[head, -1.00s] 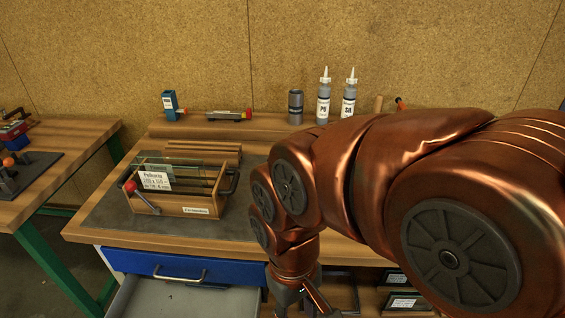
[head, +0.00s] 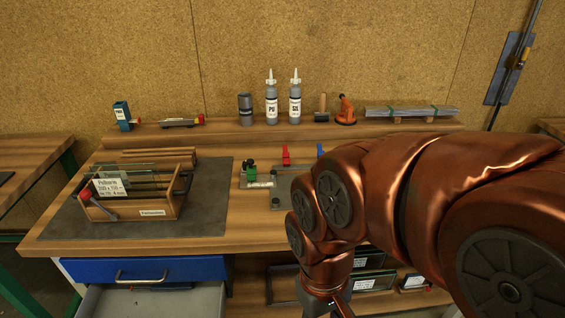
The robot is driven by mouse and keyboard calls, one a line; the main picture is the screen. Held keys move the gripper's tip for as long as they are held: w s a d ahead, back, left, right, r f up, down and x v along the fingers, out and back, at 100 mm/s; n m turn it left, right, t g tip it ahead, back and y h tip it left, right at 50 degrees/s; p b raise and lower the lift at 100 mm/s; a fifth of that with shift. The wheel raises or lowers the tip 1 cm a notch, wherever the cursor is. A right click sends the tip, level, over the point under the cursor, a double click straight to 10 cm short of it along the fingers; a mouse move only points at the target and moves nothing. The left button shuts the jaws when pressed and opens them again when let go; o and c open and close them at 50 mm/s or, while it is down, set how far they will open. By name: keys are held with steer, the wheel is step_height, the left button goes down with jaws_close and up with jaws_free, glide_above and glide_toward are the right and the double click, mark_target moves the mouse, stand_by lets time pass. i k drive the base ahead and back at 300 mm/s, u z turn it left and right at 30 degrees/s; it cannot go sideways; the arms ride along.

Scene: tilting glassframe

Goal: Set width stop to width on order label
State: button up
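The order label (head: 110,187) is a white card at the left of a wooden carrier that holds glass panes; its small print is too blurred to read surely, though a line looks like "200 x 150". A grey fixture plate (head: 283,186) lies on the bench right of the carrier, partly hidden by my arm. Small green and black parts (head: 250,167), a red part (head: 286,155) and a blue part (head: 320,151) stand at it; I cannot tell which is the width stop. My gripper (head: 336,308) is low at the bottom edge, in front of the bench, mostly cut off.
The wooden carrier (head: 152,212) stands on a dark mat (head: 205,205). Bottles (head: 271,103), an orange tool (head: 346,112) and metal strips (head: 412,112) line the back shelf. An open drawer (head: 150,300) juts out at the lower left. Framed panes (head: 372,284) stand under the bench.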

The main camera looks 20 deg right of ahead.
mark_target(251, 170)
steer(key=z, duration=0.15)
steer(key=i, duration=0.5)
steer(key=u, duration=1.15)
